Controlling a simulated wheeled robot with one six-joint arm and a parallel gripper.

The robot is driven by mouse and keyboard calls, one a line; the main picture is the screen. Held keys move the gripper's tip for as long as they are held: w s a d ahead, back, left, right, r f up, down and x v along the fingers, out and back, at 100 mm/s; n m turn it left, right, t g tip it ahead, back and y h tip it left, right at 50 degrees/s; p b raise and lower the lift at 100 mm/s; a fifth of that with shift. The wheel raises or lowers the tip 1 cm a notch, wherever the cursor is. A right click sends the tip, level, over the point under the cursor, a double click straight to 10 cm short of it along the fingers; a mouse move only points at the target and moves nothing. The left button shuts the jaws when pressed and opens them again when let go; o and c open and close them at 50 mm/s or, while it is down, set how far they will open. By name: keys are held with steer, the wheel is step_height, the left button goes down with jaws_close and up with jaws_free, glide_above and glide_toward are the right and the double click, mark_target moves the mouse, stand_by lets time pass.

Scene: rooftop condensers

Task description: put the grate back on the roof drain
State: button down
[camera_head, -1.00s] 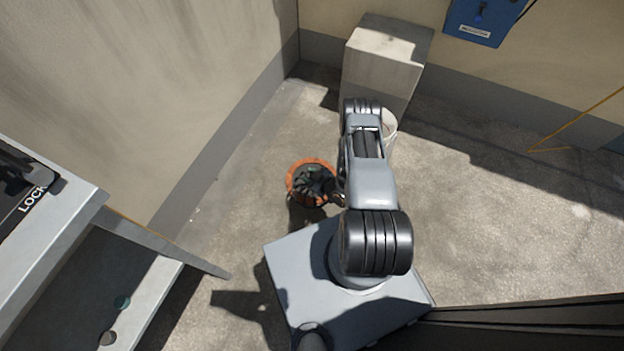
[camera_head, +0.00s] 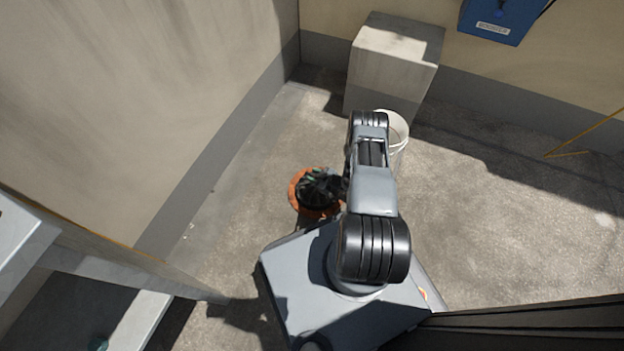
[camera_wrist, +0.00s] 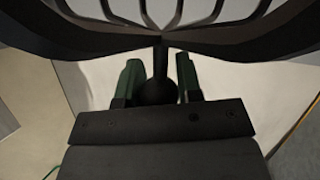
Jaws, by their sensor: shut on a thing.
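My gripper (camera_wrist: 158,88) is shut on the dark knob and stem of the black grate (camera_wrist: 80,38), between green finger pads. The grate's curved rim and ribs fill the top of the wrist view. In the head view my gripper (camera_head: 337,187) is left of my forearm, partly hidden by it. Next to it a dark ribbed shape (camera_head: 318,188), probably the held grate, shows within an orange round rim (camera_head: 296,196). I cannot tell whether that rim is the drain or another thing, nor whether the two touch. No drain opening is plainly visible.
A white bucket (camera_head: 400,128) stands behind my arm, before a concrete block (camera_head: 400,55). A blue box (camera_head: 500,18) hangs on the back wall. A wall is at left, with a grey metal unit (camera_head: 25,235) near it. Floor at right is mostly clear; a yellow line (camera_head: 570,153) shows there.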

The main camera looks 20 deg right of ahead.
steer(key=shift+w+f, duration=0.2)
steer(key=shift+f, duration=0.05)
steer(key=f+b, duration=0.3)
steer(key=shift+w+d, duration=0.1)
steer(key=shift+w, duration=0.2)
steer(key=shift+f, duration=0.25)
steer(key=shift+f, duration=0.15)
steer(key=c, duration=0.8)
jaws_free()
steer(key=shift+f, duration=0.1)
